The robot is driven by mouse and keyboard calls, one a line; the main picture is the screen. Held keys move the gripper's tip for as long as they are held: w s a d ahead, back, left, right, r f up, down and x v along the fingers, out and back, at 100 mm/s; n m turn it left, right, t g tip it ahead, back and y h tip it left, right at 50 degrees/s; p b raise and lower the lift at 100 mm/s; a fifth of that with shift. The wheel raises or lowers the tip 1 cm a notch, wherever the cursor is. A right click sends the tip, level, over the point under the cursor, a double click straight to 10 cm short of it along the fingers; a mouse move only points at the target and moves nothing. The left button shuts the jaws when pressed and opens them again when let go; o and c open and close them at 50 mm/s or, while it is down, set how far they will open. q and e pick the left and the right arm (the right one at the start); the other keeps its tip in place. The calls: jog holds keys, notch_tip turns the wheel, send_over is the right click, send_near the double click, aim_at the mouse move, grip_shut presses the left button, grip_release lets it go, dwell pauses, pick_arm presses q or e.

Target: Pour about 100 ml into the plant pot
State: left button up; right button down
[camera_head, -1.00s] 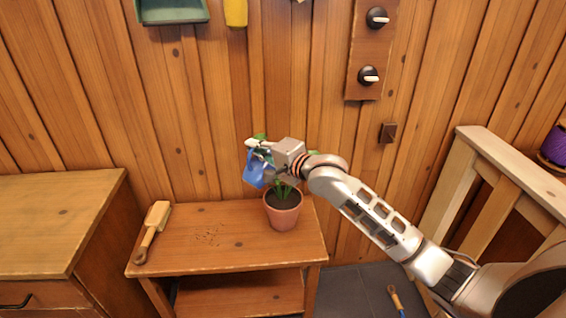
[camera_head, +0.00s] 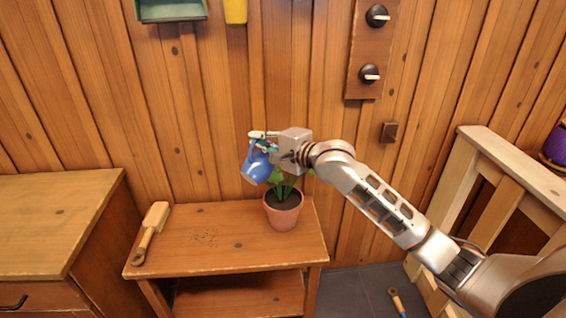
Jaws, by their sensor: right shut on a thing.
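A terracotta plant pot (camera_head: 283,216) with dark soil and green leaves stands on the small wooden bench (camera_head: 244,250), near its right end. My right gripper (camera_head: 266,142) is shut on a blue jug (camera_head: 257,166) and holds it above the pot, a little to its left. The jug is tilted. No stream of water can be made out. The gripper and jug hide part of the plant. My left gripper is not in view.
A wooden cabinet (camera_head: 58,215) stands left. A plank wall with knobs (camera_head: 370,75) is behind. A wooden frame (camera_head: 500,150) stands right.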

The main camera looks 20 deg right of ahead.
jog(key=shift+w+d+r+m+b, duration=0.25)
jog(key=shift+d+r+m+b, duration=0.25)
jog(key=shift+b, duration=0.1)
dwell(1.0)
jog(key=shift+w+d+r+p, duration=0.1)
jog(key=shift+w+r+p, duration=0.05)
jog(key=shift+r+p, duration=0.55)
jog(key=shift+w+d+f+m+y+p, duration=0.25)
jog(key=shift+d+p, duration=0.2)
jog(key=shift+p, duration=1.25)
jog(key=shift+d+f+p, duration=0.15)
jog(key=shift+p, duration=0.2)
jog(key=shift+w+d, duration=0.1)
